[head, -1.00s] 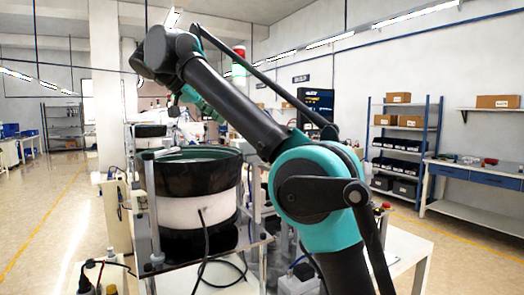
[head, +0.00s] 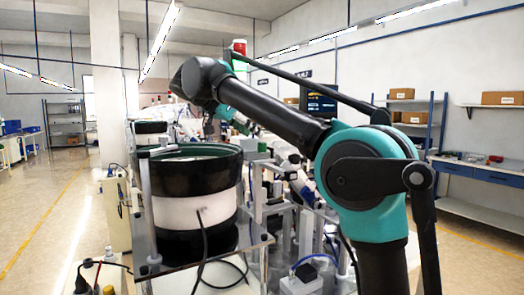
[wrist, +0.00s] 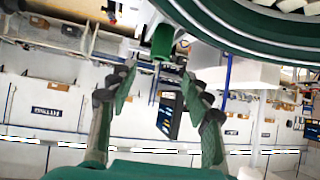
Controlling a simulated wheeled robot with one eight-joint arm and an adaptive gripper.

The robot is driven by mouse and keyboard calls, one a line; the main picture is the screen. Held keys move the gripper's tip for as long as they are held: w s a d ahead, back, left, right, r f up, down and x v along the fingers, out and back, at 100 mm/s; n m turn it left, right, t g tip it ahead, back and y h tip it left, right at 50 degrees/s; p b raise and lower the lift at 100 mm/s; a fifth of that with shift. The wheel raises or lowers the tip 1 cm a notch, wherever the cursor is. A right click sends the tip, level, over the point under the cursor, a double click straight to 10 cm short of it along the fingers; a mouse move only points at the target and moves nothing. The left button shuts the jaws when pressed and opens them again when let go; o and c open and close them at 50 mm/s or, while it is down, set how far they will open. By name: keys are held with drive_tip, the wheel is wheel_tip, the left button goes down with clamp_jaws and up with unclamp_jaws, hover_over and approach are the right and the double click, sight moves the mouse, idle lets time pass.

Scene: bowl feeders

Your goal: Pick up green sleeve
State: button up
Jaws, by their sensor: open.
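A small green sleeve (wrist: 163,42) shows in the wrist view, just beyond the fingertips and near the middle. My gripper (wrist: 157,82) is open, its two fingers spread left and right with nothing between them. The sleeve appears roughly in line with the gap between the fingers and apart from them. I cannot make out the sleeve in the head view, where my arm covers part of the middle.
A large dark bowl feeder (head: 190,209) with a white band stands on a frame at the centre left in the head view. Its dark green rim (wrist: 235,40) is close at the upper right in the wrist view. Machine parts crowd the area right of the bowl.

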sight(262, 149)
drive_tip(key=shift+s+f+x, duration=0.15)
drive_tip(key=shift+f+x, duration=0.05)
drive_tip(key=shift+x, duration=1.1)
drive_tip(key=shift+s+f+x, duration=0.1)
drive_tip(key=shift+f+x, duration=0.15)
drive_tip(key=shift+x, duration=1.1)
drive_tip(key=shift+a, duration=0.15)
drive_tip(key=c, duration=0.9)
